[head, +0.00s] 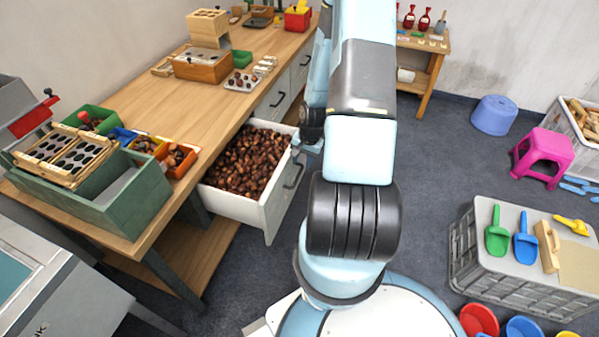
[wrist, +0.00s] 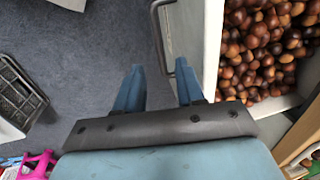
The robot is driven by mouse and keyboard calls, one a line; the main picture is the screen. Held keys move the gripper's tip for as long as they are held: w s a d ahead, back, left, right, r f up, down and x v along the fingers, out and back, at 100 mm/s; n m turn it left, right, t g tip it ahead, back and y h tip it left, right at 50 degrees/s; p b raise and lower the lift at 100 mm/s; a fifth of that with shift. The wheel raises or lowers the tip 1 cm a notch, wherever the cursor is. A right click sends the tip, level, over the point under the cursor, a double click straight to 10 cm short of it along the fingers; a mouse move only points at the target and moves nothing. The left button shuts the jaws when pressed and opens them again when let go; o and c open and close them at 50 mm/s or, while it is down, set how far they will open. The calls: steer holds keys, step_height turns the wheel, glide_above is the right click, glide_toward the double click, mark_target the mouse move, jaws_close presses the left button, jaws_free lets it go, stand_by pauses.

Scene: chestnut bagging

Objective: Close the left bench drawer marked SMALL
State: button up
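The open drawer (head: 235,205) is white, pulled out from the wooden bench and filled with brown chestnuts. No SMALL marking can be read. Its dark bar handle (head: 294,172) is on the front panel, facing right. My gripper is mostly hidden behind my arm in the head view, close to the drawer front. In the wrist view my gripper (wrist: 158,88) has two blue fingers apart with nothing held between them. The drawer handle (wrist: 158,28) shows ahead of the fingertips, its end close to the right finger. Contact cannot be told. The drawer's wall (wrist: 211,45) is to the right.
Other closed drawers (head: 277,97) are farther along the bench (head: 150,205). A green crate (head: 130,195) and small coloured bins stand on the bench top. A grey crate (head: 470,265) with scoops stands at right. A pink stool (head: 543,152) is beyond it. Floor beside the drawer front is clear.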

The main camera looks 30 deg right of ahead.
mark_target(298, 175)
steer(key=shift+w+a+f, duration=0.15)
steer(key=shift+f, duration=1)
steer(key=shift+w+a+f, duration=0.15)
steer(key=shift+w+f, duration=0.05)
steer(key=shift+f, duration=0.95)
steer(key=shift+w+a+f, duration=0.15)
steer(key=shift+f, duration=1)
jaws_close()
